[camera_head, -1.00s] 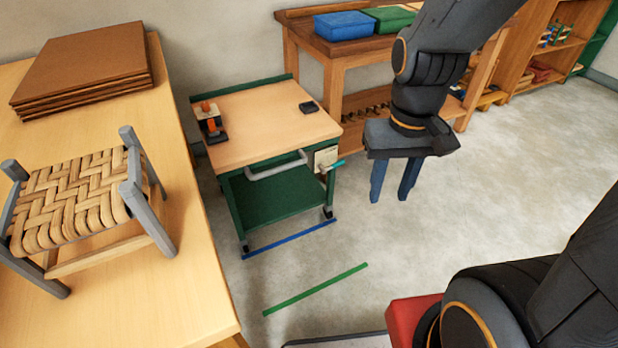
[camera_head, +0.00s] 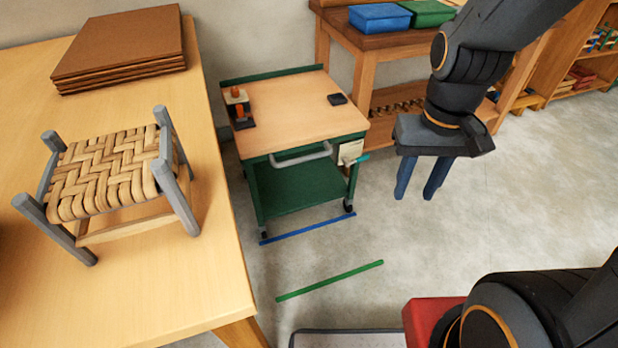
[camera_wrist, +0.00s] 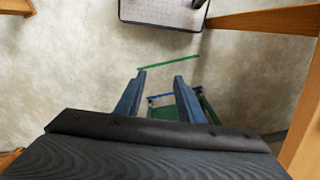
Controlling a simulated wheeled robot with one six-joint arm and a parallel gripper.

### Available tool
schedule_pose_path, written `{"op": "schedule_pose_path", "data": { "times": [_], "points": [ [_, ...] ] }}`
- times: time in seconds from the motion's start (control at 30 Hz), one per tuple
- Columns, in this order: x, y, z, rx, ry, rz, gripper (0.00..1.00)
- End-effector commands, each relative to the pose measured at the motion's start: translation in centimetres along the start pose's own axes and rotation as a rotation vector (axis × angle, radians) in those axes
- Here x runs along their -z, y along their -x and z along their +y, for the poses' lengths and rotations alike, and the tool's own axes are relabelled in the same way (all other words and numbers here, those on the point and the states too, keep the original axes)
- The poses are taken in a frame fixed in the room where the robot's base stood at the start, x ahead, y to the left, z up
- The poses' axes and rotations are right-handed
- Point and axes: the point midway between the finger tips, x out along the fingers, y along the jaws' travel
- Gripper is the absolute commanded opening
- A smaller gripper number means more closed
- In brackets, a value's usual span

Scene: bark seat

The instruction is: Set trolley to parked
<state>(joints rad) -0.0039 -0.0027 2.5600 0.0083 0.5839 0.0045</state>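The trolley (camera_head: 299,108) has a green frame, a wooden top, a grey handle (camera_head: 301,154) and a lower green shelf. It stands against the back wall, right of the long table, with its front wheels close to a blue floor line (camera_head: 308,228). A green floor line (camera_head: 330,281) lies nearer to me. My gripper (camera_head: 422,196) points down, right of the trolley and apart from it, with its blue fingers spread and nothing between them. In the wrist view my gripper (camera_wrist: 159,80) is open, and part of the trolley (camera_wrist: 209,108) shows behind the fingers.
A woven stool (camera_head: 110,180) and stacked brown boards (camera_head: 120,50) are on the long table (camera_head: 130,300) at left. A workbench (camera_head: 365,45) with blue and green bins stands behind at right. Bare floor (camera_head: 530,170) lies at right.

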Motion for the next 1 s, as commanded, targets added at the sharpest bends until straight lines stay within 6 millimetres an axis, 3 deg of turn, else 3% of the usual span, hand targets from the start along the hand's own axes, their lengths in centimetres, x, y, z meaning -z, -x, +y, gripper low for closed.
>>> {"op": "schedule_pose_path", "data": {
  "times": [0.37, 0.47, 0.57, 0.77, 0.9, 1.0],
  "points": [
    [0.1, -0.1, 0.0, -0.001, 0.004, 0.002, 0.36],
    [1.6, -1.0, 0.2, -0.01, 0.048, 0.03, 0.36],
    [5.2, -3.4, 0.6, -0.033, 0.164, 0.099, 0.36],
    [16.1, -9.8, 0.5, -0.113, 0.556, 0.327, 0.36],
    [23.1, -14.2, -1.1, -0.175, 0.844, 0.497, 0.36],
    [27.4, -17.3, -2.9, -0.22, 1.045, 0.623, 0.36]
  ]
}}
